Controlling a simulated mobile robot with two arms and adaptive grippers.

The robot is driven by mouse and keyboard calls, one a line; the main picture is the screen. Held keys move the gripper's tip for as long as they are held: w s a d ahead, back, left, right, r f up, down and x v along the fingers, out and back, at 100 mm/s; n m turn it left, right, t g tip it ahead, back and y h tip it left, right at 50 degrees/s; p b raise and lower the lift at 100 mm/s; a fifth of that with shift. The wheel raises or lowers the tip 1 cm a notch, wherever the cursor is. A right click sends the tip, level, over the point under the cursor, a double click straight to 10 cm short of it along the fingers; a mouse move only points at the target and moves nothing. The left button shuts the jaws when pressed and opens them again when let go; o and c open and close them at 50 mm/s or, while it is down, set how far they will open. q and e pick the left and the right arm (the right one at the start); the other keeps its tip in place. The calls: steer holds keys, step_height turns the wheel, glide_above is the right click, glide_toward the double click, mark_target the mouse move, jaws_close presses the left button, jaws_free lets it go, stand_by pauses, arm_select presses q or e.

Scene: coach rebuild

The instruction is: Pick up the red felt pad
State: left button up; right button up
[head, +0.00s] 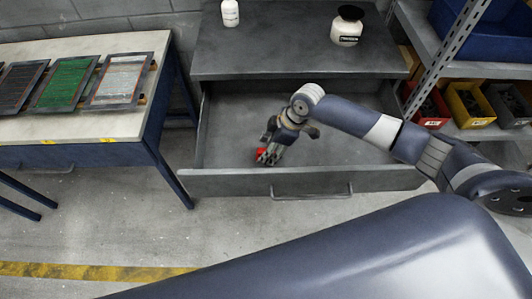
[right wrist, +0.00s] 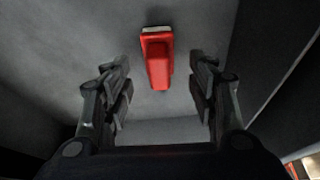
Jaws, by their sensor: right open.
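The red felt pad (right wrist: 157,60) lies on the grey floor of the open drawer (head: 230,182). In the right wrist view it is a narrow red block with a raised red middle and a pale strip at its far end. It sits between and slightly beyond the fingertips. My right gripper (right wrist: 160,75) is open and empty, pointing down over it, with a finger on either side. In the head view the gripper (head: 268,156) partly hides the pad (head: 261,151). Whether the fingers touch the drawer floor I cannot tell. My left gripper is not in view.
The drawer walls and front with its handle (head: 312,196) surround the gripper. A white bottle (head: 230,13) and a dark-lidded jar (head: 346,30) stand on the cabinet top (head: 285,45). A table (head: 60,120) with framed panels is left; shelves with bins (head: 470,105) are right.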

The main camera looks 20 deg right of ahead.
steer(key=shift+x, duration=1.25)
steer(key=c, duration=1.1)
steer(key=shift+c, duration=0.2)
step_height(320, 180, up, 10)
steer(key=shift+r+b, duration=0.1)
steer(key=shift+b, duration=0.4)
steer(key=o, duration=0.4)
steer(key=c, duration=0.3)
